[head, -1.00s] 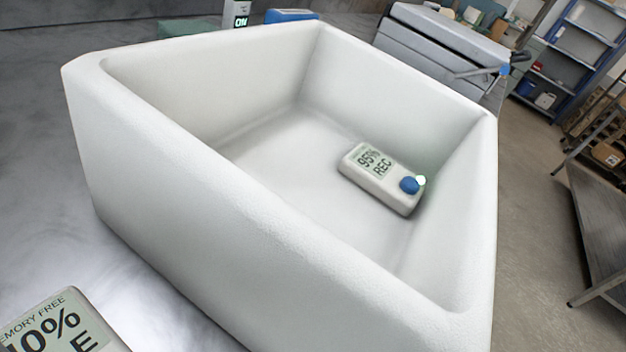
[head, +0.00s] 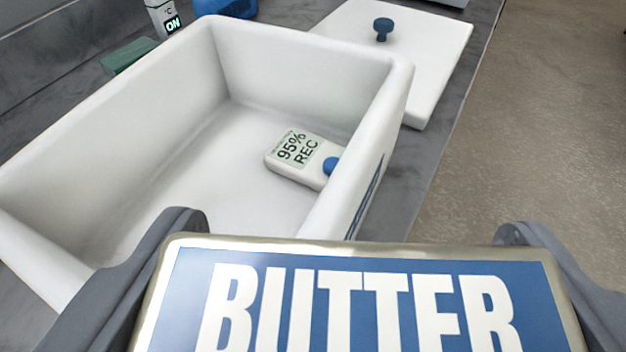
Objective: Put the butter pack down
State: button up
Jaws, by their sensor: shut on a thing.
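The butter pack (head: 365,300) is blue with a pale gold edge and large white "BUTTER" lettering. It fills the bottom of the head view, and its lower part is cut off by the picture edge. My gripper (head: 355,235) is shut on it, with one grey finger at each side. The pack is in front of the near right corner of an open white box. I cannot tell its height above the surface below.
The white box (head: 95,112) holds a small logger (head: 300,158) reading "95% REC", with a blue button. A white lid (head: 425,45) with a blue knob lies behind it on the grey counter (head: 425,150). A display reading "ON" (head: 165,18) stands at back left. Floor is at right.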

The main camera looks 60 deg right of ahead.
jog(key=w+f+p, duration=0.1)
jog(key=w+f, duration=0.1)
jog(key=w, duration=0.6)
jog(key=w+f+p, duration=0.1)
jog(key=w+f, duration=0.2)
jog(key=w, duration=0.5)
jog(key=shift+d+p, duration=0.3)
jog(key=shift+d, duration=0.15)
jog(key=shift+f, duration=0.15)
jog(key=shift+f, duration=0.35)
jog(key=shift+f, duration=0.1)
jog(key=o, duration=1.1)
